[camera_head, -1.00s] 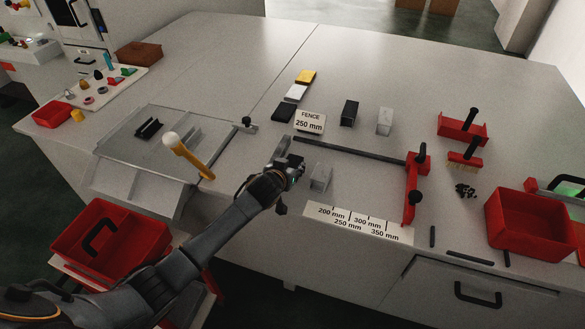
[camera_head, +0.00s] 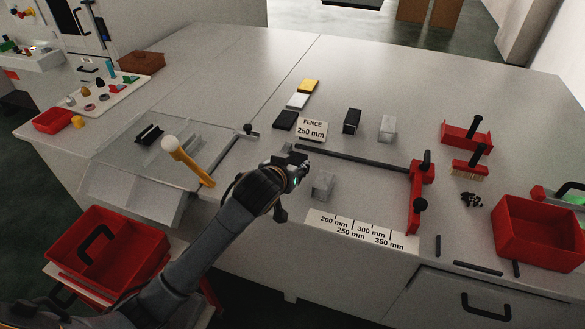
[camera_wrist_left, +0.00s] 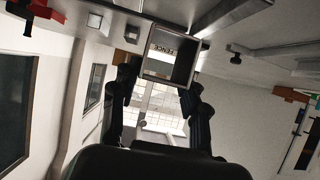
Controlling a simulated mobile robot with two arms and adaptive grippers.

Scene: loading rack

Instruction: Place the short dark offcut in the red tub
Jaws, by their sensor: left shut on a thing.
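My left gripper (camera_head: 294,163) is above the bench between the fence card and a short silver block. In the left wrist view its fingers (camera_wrist_left: 160,85) are shut on a short hollow square piece (camera_wrist_left: 184,72). The piece looks grey there, with a dark inner wall, and the fence card shows through its opening. In the head view the gripper mostly hides it. I cannot tell whether it is the dark offcut. The red tub (camera_head: 537,240) stands at the right front of the bench. Short dark bars (camera_head: 438,246) lie to its left. My right gripper is not in view.
The silver block (camera_head: 323,186) stands close to the gripper's right. A dark fence bar (camera_head: 350,158) leads to a red clamp (camera_head: 422,190). Dark (camera_head: 351,121) and silver (camera_head: 387,127) blocks stand behind. The back of the bench is clear.

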